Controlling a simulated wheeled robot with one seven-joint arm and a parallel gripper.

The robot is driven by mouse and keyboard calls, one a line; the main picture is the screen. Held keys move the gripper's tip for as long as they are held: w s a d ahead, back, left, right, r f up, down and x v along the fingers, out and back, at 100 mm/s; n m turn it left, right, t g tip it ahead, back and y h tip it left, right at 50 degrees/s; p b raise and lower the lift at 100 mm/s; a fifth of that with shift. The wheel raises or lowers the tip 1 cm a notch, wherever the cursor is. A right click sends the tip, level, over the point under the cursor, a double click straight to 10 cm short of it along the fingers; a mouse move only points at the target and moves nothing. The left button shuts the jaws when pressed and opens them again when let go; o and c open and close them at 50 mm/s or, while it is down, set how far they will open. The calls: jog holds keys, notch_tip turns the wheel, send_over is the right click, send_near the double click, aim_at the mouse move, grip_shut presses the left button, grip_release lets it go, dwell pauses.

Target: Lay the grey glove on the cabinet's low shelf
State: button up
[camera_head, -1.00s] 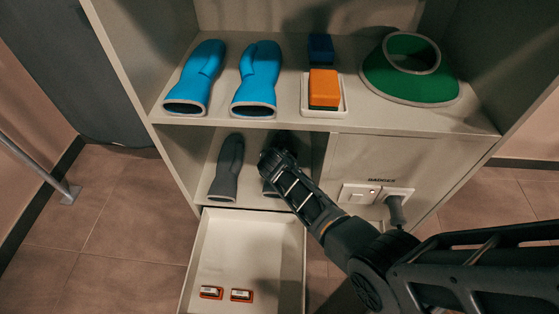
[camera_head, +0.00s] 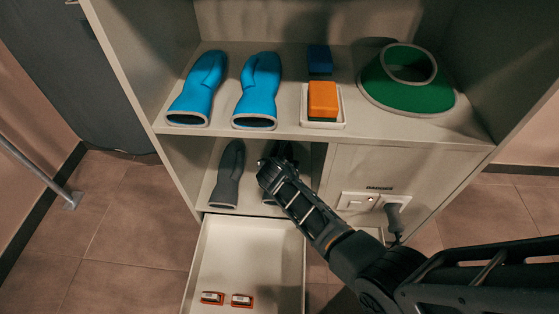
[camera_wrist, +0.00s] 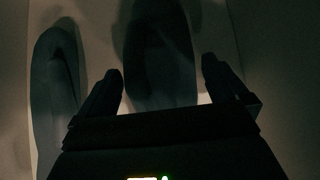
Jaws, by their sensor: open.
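Two grey gloves are on the cabinet's low shelf (camera_head: 213,197). The left grey glove (camera_head: 228,176) lies clear of my gripper; it also shows at the left of the wrist view (camera_wrist: 56,90). The right grey glove (camera_wrist: 160,60) lies between and beyond my fingertips in the dark wrist view. In the head view it is mostly hidden behind my gripper (camera_head: 270,166). My gripper is open, with fingers apart (camera_wrist: 162,72) on either side of this glove. I cannot tell whether they touch it.
The upper shelf (camera_head: 290,122) holds two blue gloves (camera_head: 227,92), an orange block (camera_head: 323,97) on a white tray, a blue block (camera_head: 320,59) and a green collar (camera_head: 405,85). An open drawer (camera_head: 245,255) juts out below. A panel with a plug (camera_head: 393,213) is right of the low shelf.

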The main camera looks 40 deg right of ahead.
jog(key=p+v, duration=0.4)
jog(key=v, duration=0.5)
jog(key=shift+s+a+r, duration=0.1)
